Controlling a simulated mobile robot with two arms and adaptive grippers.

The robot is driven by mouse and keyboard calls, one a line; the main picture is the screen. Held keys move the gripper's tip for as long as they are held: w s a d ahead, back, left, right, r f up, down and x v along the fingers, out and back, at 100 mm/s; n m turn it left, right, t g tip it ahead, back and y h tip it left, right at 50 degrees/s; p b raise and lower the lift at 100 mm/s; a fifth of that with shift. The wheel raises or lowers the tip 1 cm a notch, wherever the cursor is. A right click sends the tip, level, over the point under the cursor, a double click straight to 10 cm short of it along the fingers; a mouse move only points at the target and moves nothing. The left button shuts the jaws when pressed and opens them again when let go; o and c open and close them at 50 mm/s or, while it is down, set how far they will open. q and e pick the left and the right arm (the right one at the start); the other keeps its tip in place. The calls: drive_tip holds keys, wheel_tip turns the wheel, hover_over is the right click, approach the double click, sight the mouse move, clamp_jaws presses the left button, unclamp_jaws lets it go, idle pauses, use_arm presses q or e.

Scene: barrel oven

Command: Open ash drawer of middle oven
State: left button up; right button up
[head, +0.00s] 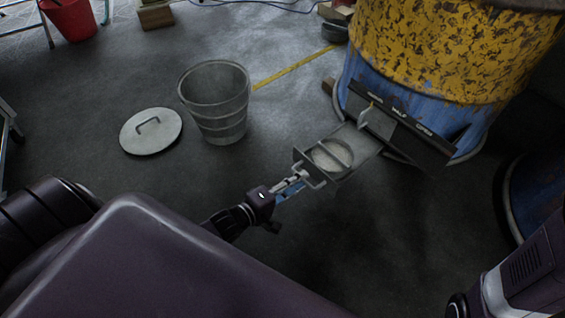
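The ash drawer (347,165) sticks far out from the lower front of the yellow and blue barrel oven (440,50). Pale grey ash (332,156) lies inside it near its front end. A dark lettered plate (402,125) crosses the oven front above the drawer. My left gripper (302,178) is at the loop handle (312,178) on the drawer's front, its fingers close together around it. The exact finger contact is small in the picture. My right arm shows at the lower right, but its gripper is out of view.
A metal bucket (217,105) stands on the floor left of the drawer, with its round lid (151,131) flat beside it. A red bucket (70,18) is at the far upper left. Another blue barrel (535,195) is at the right edge. Floor around the drawer's front is clear.

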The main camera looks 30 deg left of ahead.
use_arm(q)
drive_tip(key=v, duration=1)
